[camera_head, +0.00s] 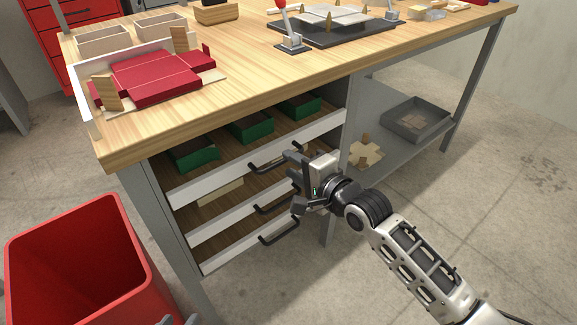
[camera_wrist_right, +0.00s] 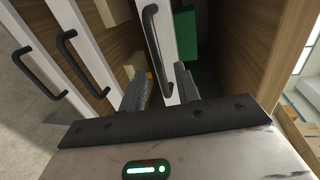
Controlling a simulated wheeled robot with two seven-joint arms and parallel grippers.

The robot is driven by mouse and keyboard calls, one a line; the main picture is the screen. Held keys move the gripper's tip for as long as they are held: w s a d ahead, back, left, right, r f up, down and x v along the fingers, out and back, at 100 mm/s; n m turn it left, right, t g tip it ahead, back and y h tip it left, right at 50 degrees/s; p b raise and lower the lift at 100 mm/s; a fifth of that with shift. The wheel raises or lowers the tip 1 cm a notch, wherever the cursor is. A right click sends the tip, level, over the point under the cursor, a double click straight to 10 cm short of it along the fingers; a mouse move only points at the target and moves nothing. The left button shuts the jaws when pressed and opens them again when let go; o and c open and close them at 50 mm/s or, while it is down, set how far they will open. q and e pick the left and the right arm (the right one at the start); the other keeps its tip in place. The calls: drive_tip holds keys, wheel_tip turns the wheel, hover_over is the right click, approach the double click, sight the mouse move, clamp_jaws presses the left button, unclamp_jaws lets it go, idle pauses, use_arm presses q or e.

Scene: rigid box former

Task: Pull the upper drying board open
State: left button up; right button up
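The upper drying board (camera_head: 218,174) is the top one of three white-fronted boards under the workbench, with green boxes (camera_head: 250,127) on it. Its front looks about level with the fronts below. Its black handle (camera_head: 268,167) also shows in the right wrist view (camera_wrist_right: 152,45). My right gripper (camera_head: 292,178) is at the right part of this handle. In the wrist view its fingers (camera_wrist_right: 161,88) are apart, with the handle's near end between them; contact cannot be told. Of my left gripper (camera_head: 179,321), only two separate grey tips show at the bottom edge.
The lower boards have black handles (camera_head: 280,232) close below my right gripper. A red bin (camera_head: 85,262) stands at the lower left. The wooden workbench top (camera_head: 235,85) overhangs the boards and bears red sheets and trays. Bare floor lies in front.

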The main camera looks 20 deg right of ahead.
drive_tip(key=shift+x, duration=1.1)
clamp_jaws()
drive_tip(key=shift+s, duration=0.1)
